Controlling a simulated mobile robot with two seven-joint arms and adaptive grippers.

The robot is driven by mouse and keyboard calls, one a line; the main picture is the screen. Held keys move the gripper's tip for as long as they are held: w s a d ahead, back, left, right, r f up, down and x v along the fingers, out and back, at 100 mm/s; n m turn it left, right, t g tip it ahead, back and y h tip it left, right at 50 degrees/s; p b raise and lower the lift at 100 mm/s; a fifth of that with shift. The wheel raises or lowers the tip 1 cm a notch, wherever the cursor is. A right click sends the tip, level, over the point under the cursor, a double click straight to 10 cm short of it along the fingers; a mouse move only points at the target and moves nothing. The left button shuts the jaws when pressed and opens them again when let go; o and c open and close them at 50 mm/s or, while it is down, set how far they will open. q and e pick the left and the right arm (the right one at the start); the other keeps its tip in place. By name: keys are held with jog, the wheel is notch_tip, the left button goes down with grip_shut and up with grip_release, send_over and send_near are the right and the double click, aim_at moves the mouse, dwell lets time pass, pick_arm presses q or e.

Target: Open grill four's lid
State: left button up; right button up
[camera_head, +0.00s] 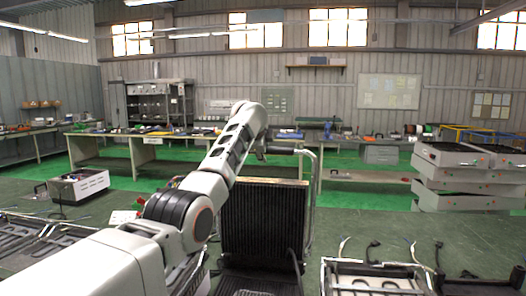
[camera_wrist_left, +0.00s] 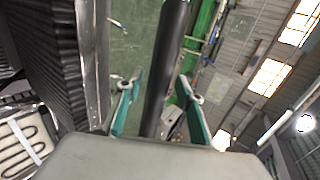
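A grill lid (camera_head: 265,222) with a black ribbed inner face stands raised, near upright, in the middle of the head view. Its ribbed lower plate (camera_head: 255,284) shows below, partly hidden by my arm. A dark handle bar (camera_head: 285,150) is at the lid's top. My left gripper (camera_head: 262,152) is at this bar's left end. In the left wrist view the handle (camera_wrist_left: 166,65) passes between the two teal fingers of my left gripper (camera_wrist_left: 160,98), with gaps on both sides. The ribbed lid (camera_wrist_left: 45,55) is at left there. No grill number is readable. My right gripper is out of view.
Another open unit (camera_head: 375,280) stands at lower right with loose cables. More units (camera_head: 30,240) stand at lower left, partly behind my arm. A white box (camera_head: 78,187) is on the floor at left. Workbenches line the back.

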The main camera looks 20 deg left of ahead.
pick_arm(q)
jog(key=shift+s, duration=0.1)
jog(key=v, duration=1.2)
dwell(0.5)
